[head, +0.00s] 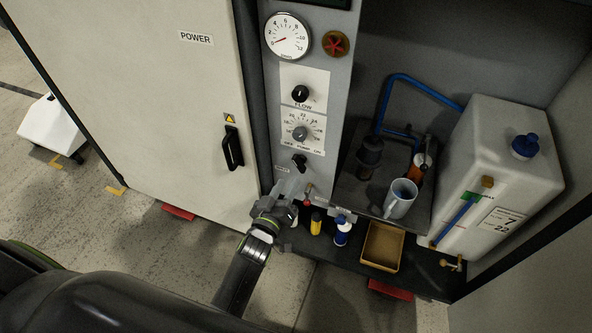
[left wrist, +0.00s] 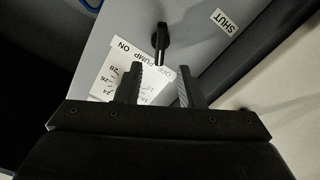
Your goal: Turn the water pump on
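The black pump switch (head: 299,162) is on the grey control panel, just below the "OFF PUMP ON" label (head: 303,148). In the left wrist view, the switch (left wrist: 160,42) is a narrow black handle with a pale line, beyond my fingertips and roughly centred between them. I cannot tell for sure which setting it points to. My left gripper (head: 289,187) is just below the switch in the head view. In the left wrist view its two fingers (left wrist: 158,84) are apart with nothing between them, and the switch looks untouched. My right gripper is not in view.
Above the switch are a numbered dial (head: 300,133), a flow knob (head: 300,93) and a pressure gauge (head: 288,36). A "POWER" cabinet door (head: 170,95) is to the left. To the right are a mug (head: 400,199), a yellowish tray (head: 366,262) and a white tank (head: 500,150).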

